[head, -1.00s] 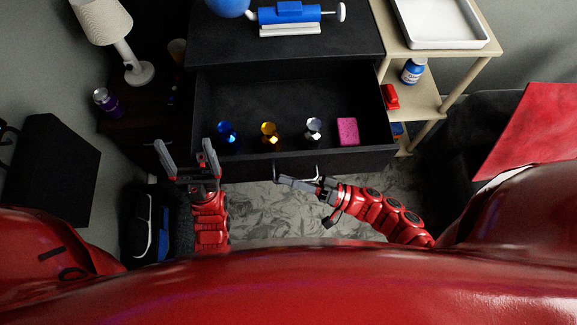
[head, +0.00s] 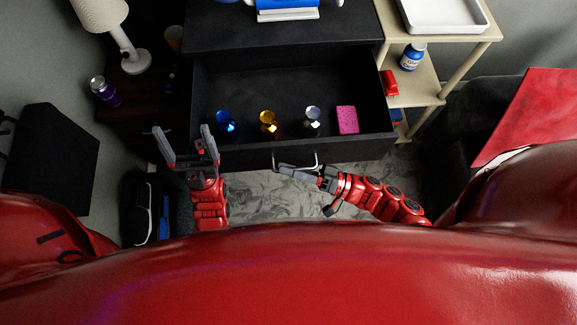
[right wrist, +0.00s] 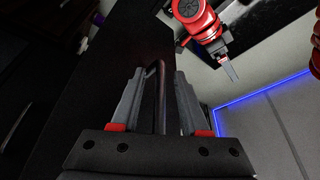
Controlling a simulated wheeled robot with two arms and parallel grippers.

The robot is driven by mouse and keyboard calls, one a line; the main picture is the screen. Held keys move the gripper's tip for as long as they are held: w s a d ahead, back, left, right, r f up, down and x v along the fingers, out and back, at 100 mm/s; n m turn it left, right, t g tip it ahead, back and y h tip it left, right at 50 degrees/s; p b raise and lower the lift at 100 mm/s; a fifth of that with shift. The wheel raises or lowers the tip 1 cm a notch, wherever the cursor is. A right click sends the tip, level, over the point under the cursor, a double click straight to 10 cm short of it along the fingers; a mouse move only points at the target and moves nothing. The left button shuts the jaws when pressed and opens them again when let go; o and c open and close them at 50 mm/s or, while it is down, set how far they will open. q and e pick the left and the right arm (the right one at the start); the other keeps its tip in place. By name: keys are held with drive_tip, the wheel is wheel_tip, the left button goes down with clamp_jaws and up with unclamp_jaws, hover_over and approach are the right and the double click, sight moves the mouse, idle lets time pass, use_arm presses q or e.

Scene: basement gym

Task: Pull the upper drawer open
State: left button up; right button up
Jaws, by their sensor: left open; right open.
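The black upper drawer (head: 350,148) stands well open from the dark cabinet (head: 325,38) in the head view. Inside lie a blue gem-like thing (head: 226,122), a gold one (head: 268,122), a clear one (head: 312,118) and a pink sponge-like block (head: 347,120). My right gripper (head: 283,171) is at the drawer's front. In the right wrist view the handle bar (right wrist: 160,90) runs between its two parted fingers (right wrist: 155,103); contact is not clear. My left gripper (head: 183,133) is open and empty, left of the drawer's front corner.
A dark side table with a white lamp (head: 134,60) and a purple bottle (head: 104,92) stands left. A beige shelf (head: 462,58) with a white tray (head: 445,16) and a blue bottle (head: 412,57) stands right. Grey patterned floor (head: 270,192) shows below the drawer.

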drive_tip(key=v, duration=1.1)
drive_tip(key=shift+d, duration=0.35)
drive_tip(key=shift+s+d, duration=0.1)
